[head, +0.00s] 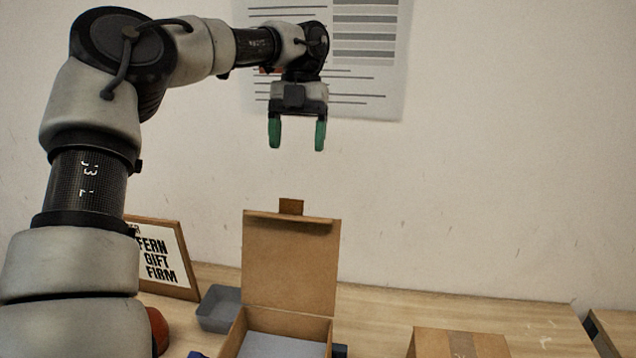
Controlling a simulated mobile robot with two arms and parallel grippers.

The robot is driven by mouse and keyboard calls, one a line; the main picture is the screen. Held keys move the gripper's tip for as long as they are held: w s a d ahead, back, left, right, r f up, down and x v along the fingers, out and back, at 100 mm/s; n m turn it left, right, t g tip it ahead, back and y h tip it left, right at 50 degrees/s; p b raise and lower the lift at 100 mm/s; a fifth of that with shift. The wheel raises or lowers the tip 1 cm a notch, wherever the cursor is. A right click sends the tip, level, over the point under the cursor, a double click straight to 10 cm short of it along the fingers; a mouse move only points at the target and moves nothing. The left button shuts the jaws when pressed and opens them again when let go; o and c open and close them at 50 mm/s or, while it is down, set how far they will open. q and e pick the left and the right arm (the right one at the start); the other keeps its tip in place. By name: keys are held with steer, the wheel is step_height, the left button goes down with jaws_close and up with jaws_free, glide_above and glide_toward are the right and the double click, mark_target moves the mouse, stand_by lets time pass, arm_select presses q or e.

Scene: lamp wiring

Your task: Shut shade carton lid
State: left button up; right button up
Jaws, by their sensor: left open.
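The shade carton (327,325) is a brown cardboard box at the bottom centre of the head view. Its lid (290,265) stands upright at the back, with a small tuck tab (291,206) on its top edge. A light grey surface (282,345) shows inside the carton. My left gripper (297,140) points down with its two green fingers apart and nothing between them. It is high above the lid, apart from it, in front of the wall. The carton's front is cut off by the picture's bottom edge. My right gripper is not in view.
A closed, taped cardboard box (430,342) stands to the right. A grey bin (217,308) and a framed sign (165,258) stand left of the carton, with a reddish rounded thing (158,328) nearby.

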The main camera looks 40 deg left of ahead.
arm_select(q)
steer(key=p+x, duration=0.1)
steer(key=x, duration=0.2)
steer(key=p+x, duration=0.1)
steer(key=x, duration=0.3)
steer(key=p+x, duration=0.1)
steer(key=x, duration=0.2)
steer(key=shift+s+f, duration=0.3)
steer(key=shift+s, duration=0.15)
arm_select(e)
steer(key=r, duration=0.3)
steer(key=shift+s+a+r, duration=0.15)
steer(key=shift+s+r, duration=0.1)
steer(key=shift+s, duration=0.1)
arm_select(q)
steer(key=shift+w, duration=0.1)
steer(key=c, duration=1.2)
steer(key=shift+c, duration=0.4)
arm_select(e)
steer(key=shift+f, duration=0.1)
